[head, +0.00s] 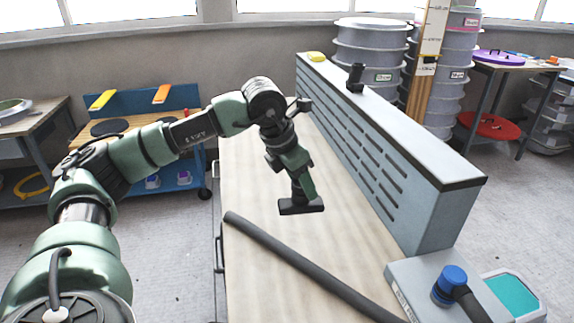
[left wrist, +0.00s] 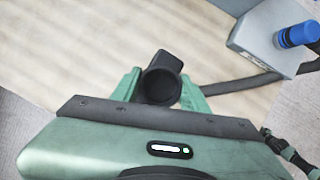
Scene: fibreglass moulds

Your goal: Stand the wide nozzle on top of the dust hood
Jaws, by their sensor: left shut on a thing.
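My left gripper (head: 303,188) points down over the bench and is shut on the wide nozzle (head: 301,207), a black piece with a broad flat foot at the bottom. I cannot tell whether the foot touches the bench. In the left wrist view the nozzle (left wrist: 160,86) shows its round dark tube end between the two green fingers. The dust hood (head: 372,150) is a long grey-blue box with slots and a dark top edge, to the right of the gripper and apart from it. My right gripper is not in view.
A small black fitting (head: 355,78) stands on the hood's top, and a yellow object (head: 317,57) lies at its far end. A dark hose (head: 300,262) crosses the bench (head: 250,190) in front. A grey box with a blue connector (head: 449,284) sits at the near right.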

